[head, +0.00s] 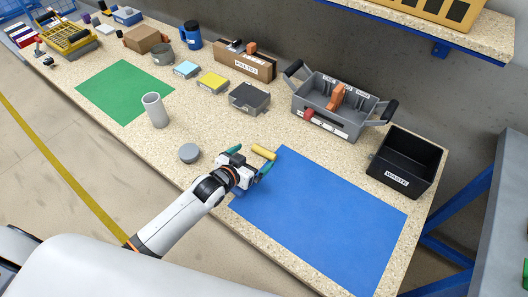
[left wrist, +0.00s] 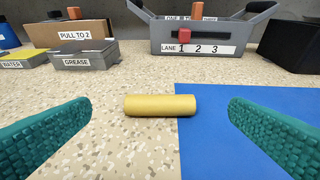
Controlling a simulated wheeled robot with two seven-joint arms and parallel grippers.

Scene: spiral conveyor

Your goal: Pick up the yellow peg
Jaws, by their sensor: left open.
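The yellow peg (head: 264,152) lies on its side on the speckled bench, by the corner of the blue mat (head: 325,220). My left gripper (head: 250,162) is just in front of the peg. Its two green fingers stand wide apart in the left wrist view (left wrist: 160,128), one on each side of the peg and nearer the camera, with nothing between them. My right gripper is not in view.
A grey tote (head: 325,124) with lane numbers holds an orange and a red piece. A black waste bin (head: 403,180) stands right of it. A grey grease box (head: 249,98), a light grey cylinder (head: 154,110) and a round grey piece (head: 189,153) stand left. The blue mat is clear.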

